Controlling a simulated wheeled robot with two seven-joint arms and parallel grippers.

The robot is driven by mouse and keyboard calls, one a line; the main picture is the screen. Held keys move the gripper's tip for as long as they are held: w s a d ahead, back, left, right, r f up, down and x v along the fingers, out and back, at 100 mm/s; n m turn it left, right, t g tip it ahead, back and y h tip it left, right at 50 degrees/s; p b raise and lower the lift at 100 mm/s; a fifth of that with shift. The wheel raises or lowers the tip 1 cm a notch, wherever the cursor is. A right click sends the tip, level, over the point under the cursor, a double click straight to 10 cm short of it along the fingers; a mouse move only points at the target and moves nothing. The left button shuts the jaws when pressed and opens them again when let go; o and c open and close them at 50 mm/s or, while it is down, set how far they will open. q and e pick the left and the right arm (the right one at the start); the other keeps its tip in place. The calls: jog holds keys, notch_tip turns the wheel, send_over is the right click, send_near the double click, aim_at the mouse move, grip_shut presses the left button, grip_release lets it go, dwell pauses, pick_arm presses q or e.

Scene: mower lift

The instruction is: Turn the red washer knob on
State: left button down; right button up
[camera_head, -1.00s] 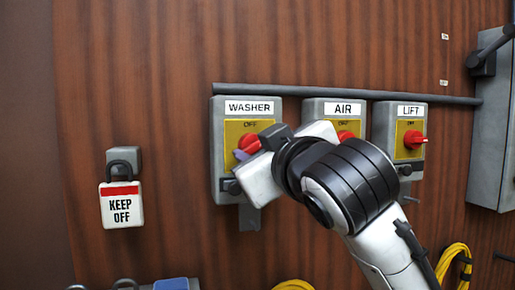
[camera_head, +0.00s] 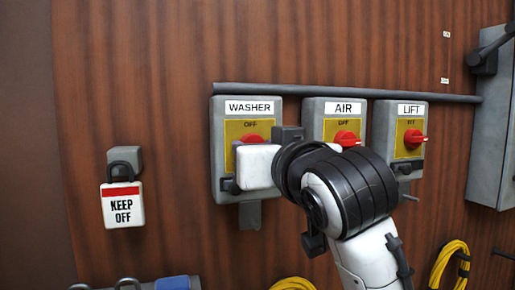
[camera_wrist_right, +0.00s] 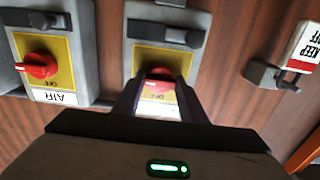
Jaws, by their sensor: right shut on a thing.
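The washer switch box (camera_head: 219,150) is grey with a yellow plate and a WASHER label, on the wood wall. Its red knob (camera_head: 253,139) shows only at the top in the head view, as my right gripper (camera_head: 250,160) covers the rest. In the right wrist view, the red knob (camera_wrist_right: 160,75) sits between the two dark fingers of my right gripper (camera_wrist_right: 158,92). That gripper is shut on the knob. My left gripper is not in view.
The AIR box (camera_head: 312,125) and LIFT box (camera_head: 385,130), each with a red knob, stand to the right. A KEEP OFF padlock (camera_head: 123,205) hangs to the left. A grey conduit (camera_head: 300,90) runs above the boxes. Yellow cable (camera_head: 450,262) hangs at lower right.

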jog(key=shift+r, duration=0.1)
jog(key=o, duration=1)
jog(key=b+v, duration=0.1)
jog(key=v, duration=0.9)
jog(key=shift+s+b, duration=0.2)
jog(key=shift+b, duration=0.15)
